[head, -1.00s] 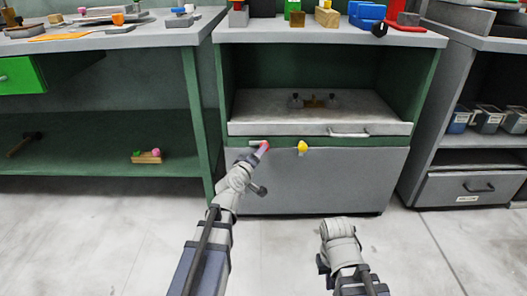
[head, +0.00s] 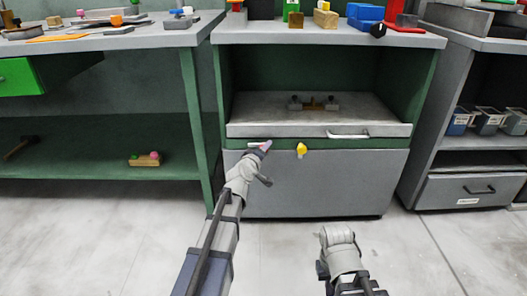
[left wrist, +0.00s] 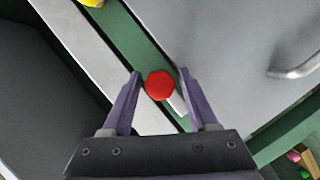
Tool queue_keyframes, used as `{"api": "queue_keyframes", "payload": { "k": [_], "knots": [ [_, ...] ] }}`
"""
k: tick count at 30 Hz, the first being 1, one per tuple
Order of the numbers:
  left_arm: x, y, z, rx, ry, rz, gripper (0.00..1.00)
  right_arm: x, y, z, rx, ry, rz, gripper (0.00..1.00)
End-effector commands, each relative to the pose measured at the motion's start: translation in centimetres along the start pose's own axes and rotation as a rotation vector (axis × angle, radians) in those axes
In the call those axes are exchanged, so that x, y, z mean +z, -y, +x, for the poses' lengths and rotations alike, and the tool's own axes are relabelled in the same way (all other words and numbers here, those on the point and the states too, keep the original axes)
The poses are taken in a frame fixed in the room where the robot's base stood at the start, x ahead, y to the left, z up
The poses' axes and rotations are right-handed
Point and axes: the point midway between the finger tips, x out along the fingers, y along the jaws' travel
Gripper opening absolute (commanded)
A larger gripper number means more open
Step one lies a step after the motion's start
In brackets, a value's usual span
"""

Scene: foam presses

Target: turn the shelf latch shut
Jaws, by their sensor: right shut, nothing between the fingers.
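A red knob (left wrist: 160,85) sits on the green strip (left wrist: 145,38) of the cabinet front, with a pale bar (left wrist: 178,104) beside it. My left gripper (left wrist: 160,73) is open, and its fingers stand on either side of the knob in the left wrist view. I cannot tell whether they touch it. In the head view my left gripper (head: 265,147) hides the red knob, and the pale bar (head: 253,143) shows to its left. A yellow knob (head: 301,149) sits on the same strip, to the right. My right gripper (head: 338,236) is shut and empty, low in front of the cabinet.
Above the strip is a grey shelf (head: 250,129) with a handle (head: 348,134); a fixture (head: 313,104) rests on it. Below is a grey panel (head: 330,185). A workbench (head: 110,39) stands left, a drawer unit (head: 440,190) right. The floor between is clear.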

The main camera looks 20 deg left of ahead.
Motion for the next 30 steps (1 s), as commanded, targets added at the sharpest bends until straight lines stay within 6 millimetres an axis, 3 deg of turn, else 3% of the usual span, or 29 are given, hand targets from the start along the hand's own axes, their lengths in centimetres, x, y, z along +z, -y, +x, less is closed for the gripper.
{"api": "queue_keyframes", "payload": {
  "k": [2, 15, 30],
  "knots": [
    [0.00, 0.00, -0.01, 0.000, 0.000, 0.000, 0.49, 0.00, 0.00, 0.00, 0.000, 0.000, 0.000, 0.00],
    [0.00, 0.01, -0.01, 0.000, 0.000, 0.000, 0.00, 0.00, 0.00, 0.00, 0.000, 0.000, 0.000, 0.00],
    [-0.03, -0.16, -0.04, -0.034, 0.001, 0.086, 0.00, 0.04, -0.08, -0.77, 0.000, 0.000, 0.000, 0.00]
  ]
}}
